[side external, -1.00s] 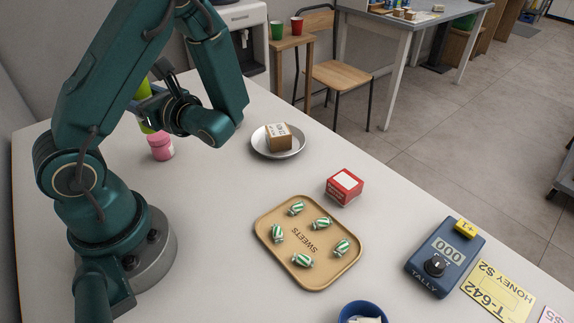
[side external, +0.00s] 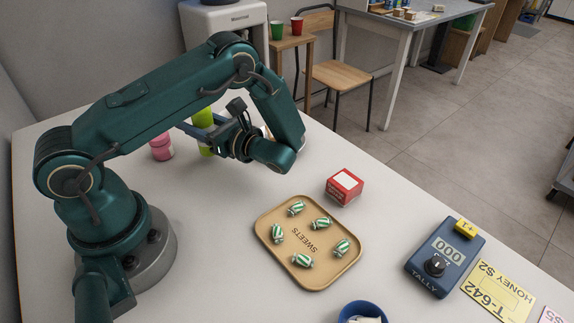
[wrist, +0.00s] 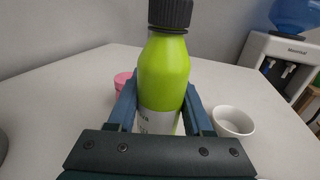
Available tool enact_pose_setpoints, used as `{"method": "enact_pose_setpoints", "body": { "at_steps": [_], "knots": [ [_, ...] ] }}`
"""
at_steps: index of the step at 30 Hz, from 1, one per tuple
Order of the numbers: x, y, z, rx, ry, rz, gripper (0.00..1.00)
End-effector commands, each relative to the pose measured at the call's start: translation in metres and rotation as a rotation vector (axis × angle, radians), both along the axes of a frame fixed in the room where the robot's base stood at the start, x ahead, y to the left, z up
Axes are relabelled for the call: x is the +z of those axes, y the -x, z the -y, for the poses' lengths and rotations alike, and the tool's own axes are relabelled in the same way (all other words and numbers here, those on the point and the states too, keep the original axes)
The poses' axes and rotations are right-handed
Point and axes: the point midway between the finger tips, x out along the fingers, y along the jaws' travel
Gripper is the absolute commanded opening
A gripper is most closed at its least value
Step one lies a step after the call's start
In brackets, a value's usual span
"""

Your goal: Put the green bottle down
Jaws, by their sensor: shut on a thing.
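The green bottle (wrist: 163,75) is bright lime with a black ribbed cap and a pale label low down. It stands upright between the fingers of my gripper (wrist: 160,98), which is shut on its body. In the side view, the bottle (side external: 202,118) is upright at the far left part of the counter, partly hidden by my gripper (side external: 200,133). Its lower end shows below the fingers, close to the counter top. I cannot tell whether it touches.
A pink jar (side external: 161,147) stands just left of the bottle. A white bowl (wrist: 233,121) is to its right in the wrist view. A red box (side external: 344,187) and a sweets tray (side external: 262,222) are nearer the front. A tally device (side external: 444,258) is at the right.

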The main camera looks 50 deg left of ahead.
Motion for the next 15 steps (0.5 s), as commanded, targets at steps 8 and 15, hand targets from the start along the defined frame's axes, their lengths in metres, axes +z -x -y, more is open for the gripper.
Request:
{"method": "enact_pose_setpoints", "body": {
  "at_steps": [8, 15],
  "knots": [
    [-0.016, 0.000, 0.000, -0.001, 0.000, 0.001, 0.00],
    [-0.017, 0.000, 0.000, -0.001, 0.000, 0.001, 0.00]
  ]
}}
